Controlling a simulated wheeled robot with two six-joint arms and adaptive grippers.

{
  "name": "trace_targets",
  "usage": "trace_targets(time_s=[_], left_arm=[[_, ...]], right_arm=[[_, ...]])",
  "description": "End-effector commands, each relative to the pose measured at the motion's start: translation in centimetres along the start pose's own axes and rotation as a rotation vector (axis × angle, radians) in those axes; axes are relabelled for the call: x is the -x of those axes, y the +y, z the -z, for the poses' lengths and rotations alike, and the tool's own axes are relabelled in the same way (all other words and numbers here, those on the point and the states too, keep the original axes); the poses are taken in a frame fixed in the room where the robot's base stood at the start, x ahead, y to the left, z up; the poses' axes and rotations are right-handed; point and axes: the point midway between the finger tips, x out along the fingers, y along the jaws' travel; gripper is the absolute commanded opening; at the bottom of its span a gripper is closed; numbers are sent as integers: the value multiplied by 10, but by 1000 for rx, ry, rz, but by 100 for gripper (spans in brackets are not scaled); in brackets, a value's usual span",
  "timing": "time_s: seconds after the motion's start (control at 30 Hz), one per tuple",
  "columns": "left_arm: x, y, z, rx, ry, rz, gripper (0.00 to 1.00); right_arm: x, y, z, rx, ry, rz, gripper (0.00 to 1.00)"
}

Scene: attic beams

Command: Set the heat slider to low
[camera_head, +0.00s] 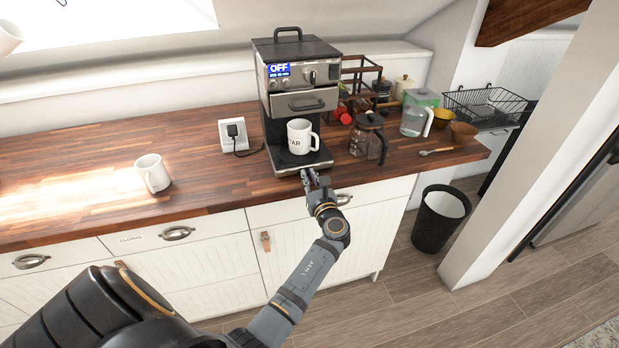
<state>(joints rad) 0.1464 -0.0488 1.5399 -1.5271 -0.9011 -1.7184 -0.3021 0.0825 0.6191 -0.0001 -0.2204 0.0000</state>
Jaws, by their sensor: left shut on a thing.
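The coffee machine (297,73) stands at the back of the wooden counter, black and steel, with a blue display (279,70) reading OFF. A white mug (300,137) with dark lettering stands on its base (282,163). My left gripper (309,178) is at the front edge of that base, shut on a small part there, which I take to be the heat slider. The gripper's fingers hide the slider, so its setting cannot be read. My right gripper is not in view.
A glass carafe (369,139), a clear pitcher (414,118) and a wooden spoon (440,151) are to the right of the machine. Another white mug (152,173) stands to the left. A socket (233,134) with a plugged cord is beside the machine. The left counter is mostly clear.

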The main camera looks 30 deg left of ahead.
Motion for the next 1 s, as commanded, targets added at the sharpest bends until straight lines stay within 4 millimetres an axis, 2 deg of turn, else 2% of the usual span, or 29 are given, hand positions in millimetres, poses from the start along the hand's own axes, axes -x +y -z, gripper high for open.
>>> trace_targets(time_s=[0.17,0.3,0.57,0.6,0.73,1.0], left_arm=[[0,5,-2,-2,0,-1,0],[0,22,-4,-5,0,-1,0],[0,25,0,-1,0,-3,0],[0,25,0,-1,0,-3,18],[0,25,0,-1,0,-2,36],[0,24,0,0,0,-1,36]], right_arm=[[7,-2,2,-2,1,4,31],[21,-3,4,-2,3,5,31],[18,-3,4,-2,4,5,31],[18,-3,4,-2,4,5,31],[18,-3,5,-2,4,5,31],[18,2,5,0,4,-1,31]])
